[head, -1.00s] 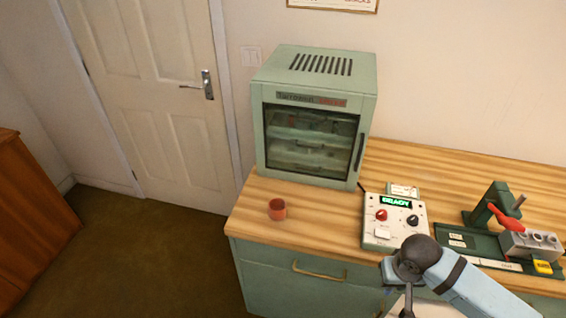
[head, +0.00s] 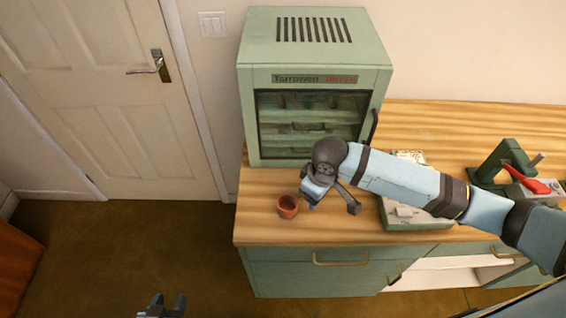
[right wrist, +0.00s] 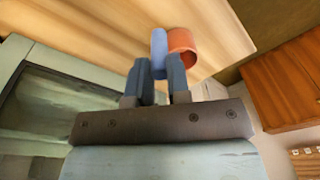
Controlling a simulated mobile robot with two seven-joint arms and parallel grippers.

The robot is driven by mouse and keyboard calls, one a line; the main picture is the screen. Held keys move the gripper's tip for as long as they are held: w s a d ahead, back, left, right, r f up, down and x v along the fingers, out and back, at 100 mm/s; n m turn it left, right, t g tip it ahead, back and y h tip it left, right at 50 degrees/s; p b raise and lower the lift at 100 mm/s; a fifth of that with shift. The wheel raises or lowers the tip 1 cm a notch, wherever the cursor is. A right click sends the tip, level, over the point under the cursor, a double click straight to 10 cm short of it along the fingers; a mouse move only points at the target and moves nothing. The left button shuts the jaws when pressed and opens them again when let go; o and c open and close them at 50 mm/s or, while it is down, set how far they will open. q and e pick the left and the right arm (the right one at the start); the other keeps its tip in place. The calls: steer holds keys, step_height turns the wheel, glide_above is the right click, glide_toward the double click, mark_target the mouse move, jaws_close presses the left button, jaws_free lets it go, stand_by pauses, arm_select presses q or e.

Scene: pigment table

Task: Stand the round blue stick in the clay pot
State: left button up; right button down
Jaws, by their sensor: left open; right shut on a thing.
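The clay pot (head: 287,206) is a small red-brown cup on the wooden counter, in front of the green cabinet. My right gripper is at the right of the pot in the head view. In the right wrist view my right gripper (right wrist: 157,76) is shut on the round blue stick (right wrist: 159,50). The stick's end shows right beside the pot (right wrist: 184,42); I cannot tell whether they touch. The stick's lower part is hidden between the fingers. My left gripper (head: 164,306) is open and empty, low at the bottom edge over the floor.
The green cabinet (head: 315,73) with a glass door stands behind the pot. A green stand with a red lever (head: 536,186) is at the right. The counter's left edge is close to the pot.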

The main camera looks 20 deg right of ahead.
steer(key=w+a+r+n+g+p, duration=0.1)
steer(key=w+a+r+n, duration=0.45)
steer(key=n, duration=0.75)
arm_select(q)
step_height(320, 180, down, 6)
steer(key=b, duration=0.8)
steer(key=shift+w+f, duration=0.2)
steer(key=shift+w, duration=0.05)
arm_select(e)
steer(key=shift+y, duration=0.3)
steer(key=shift+s+a+f, duration=0.1)
steer(key=shift+s+f, duration=0.2)
steer(key=shift+f, duration=1.3)
steer(key=shift+s+d+f, duration=0.1)
steer(key=shift+s+f, duration=0.15)
steer(key=shift+f, duration=1.3)
steer(key=shift+s+a+f, duration=0.1)
steer(key=shift+s+f, duration=0.2)
steer(key=shift+f, duration=1.3)
steer(key=c, duration=1)
jaws_free()
arm_select(q)
steer(key=shift+d, duration=0.1)
